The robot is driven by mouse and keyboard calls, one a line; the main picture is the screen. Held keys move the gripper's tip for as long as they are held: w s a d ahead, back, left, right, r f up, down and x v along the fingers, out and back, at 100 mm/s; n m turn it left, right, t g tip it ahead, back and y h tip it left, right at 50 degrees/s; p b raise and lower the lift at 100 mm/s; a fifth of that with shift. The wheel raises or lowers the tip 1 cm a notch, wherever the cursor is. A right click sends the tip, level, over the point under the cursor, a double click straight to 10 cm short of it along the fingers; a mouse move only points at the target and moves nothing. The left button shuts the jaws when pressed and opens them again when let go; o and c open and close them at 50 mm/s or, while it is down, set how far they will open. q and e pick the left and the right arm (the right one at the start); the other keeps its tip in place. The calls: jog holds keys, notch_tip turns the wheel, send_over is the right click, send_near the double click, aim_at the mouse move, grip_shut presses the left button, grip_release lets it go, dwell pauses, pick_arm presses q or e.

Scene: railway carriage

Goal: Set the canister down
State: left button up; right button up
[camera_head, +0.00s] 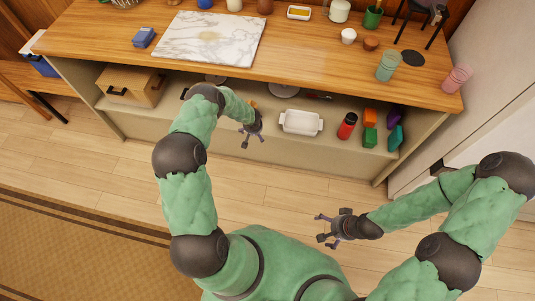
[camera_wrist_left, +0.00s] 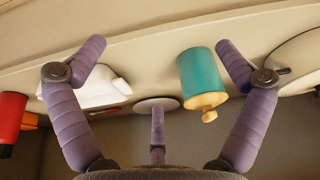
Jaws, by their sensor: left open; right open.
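A teal canister (camera_wrist_left: 203,76) with a wooden lid and knob shows in the left wrist view, upside down in that picture. Its base appears to rest on the beige shelf surface. My left gripper (camera_wrist_left: 159,60) is open, its fingers spread, with the canister between them, nearer the right-hand finger and apparently untouched. In the head view my left gripper (camera_head: 253,133) is at the front of the counter's lower shelf, and I cannot make out the canister there. My right gripper (camera_head: 326,229) is open and empty above the floor.
On the shelf (camera_head: 220,129) are a white baking dish (camera_head: 300,122), a red bottle (camera_head: 347,126), a wooden box (camera_head: 130,86) and several coloured packets to the right. The countertop (camera_head: 290,50) above holds a marble board (camera_head: 200,38) and cups.

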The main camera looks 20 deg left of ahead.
pick_arm(q)
jog(key=s+d+r+m+g+h, duration=0.1)
jog(key=s+d+h, duration=0.2)
jog(key=s+d, duration=0.6)
jog(key=s+d+r+m+g+h, duration=0.15)
jog(key=s+d, duration=0.45)
jog(key=d, duration=0.6)
jog(key=s+d+r, duration=0.2)
jog(key=s, duration=0.5)
jog(key=s+d+r, duration=0.2)
jog(key=s+r, duration=0.1)
jog(key=s, duration=0.5)
jog(key=shift+s+d+r+m+g+h, duration=0.15)
jog(key=shift+s+r+m+g+h, duration=0.2)
jog(key=shift+m+h, duration=0.1)
jog(key=shift+w, duration=0.1)
